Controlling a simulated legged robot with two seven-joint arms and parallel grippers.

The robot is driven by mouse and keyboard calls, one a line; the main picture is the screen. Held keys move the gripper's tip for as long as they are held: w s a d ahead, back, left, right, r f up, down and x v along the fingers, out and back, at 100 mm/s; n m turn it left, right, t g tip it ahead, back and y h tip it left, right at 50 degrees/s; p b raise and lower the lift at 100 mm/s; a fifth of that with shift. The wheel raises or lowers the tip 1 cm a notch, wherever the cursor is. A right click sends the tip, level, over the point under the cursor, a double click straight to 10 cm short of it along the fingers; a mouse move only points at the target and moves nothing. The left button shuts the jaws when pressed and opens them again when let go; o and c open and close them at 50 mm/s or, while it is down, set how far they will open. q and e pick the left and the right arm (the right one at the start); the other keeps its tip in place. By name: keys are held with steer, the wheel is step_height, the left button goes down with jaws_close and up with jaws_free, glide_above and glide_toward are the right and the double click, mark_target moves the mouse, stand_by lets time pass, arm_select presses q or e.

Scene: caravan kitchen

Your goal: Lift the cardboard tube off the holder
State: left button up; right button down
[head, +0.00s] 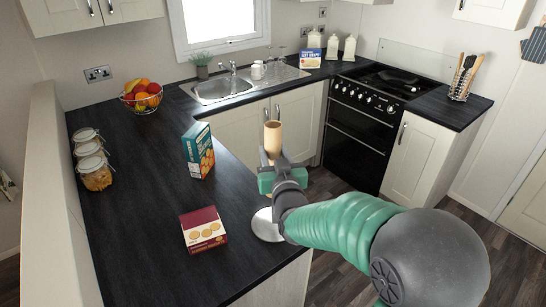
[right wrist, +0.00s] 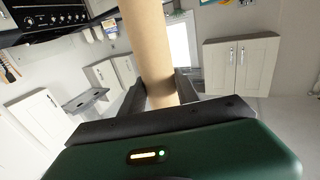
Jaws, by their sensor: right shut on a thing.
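The cardboard tube (head: 272,136) is a plain tan cylinder standing upright in the head view. My right gripper (head: 272,162) is shut on the tube around its lower visible part. In the right wrist view the tube (right wrist: 146,45) runs up from between the two dark fingers (right wrist: 160,98). The holder shows as a round silver base (head: 265,225) on the counter's right edge, below the gripper. The rest of the holder is hidden behind my gripper and arm, so I cannot tell whether the tube is still around it. My left gripper is not in view.
On the dark counter (head: 130,215) stand a teal box (head: 198,150), a red box (head: 203,230), glass jars (head: 92,160) and a fruit bowl (head: 142,97). A sink (head: 220,88) and stove (head: 370,105) lie farther back. The counter's middle is clear.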

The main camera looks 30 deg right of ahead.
mark_target(272, 129)
step_height(272, 129, up, 13)
steer(key=p, duration=0.8)
steer(key=shift+a, duration=0.1)
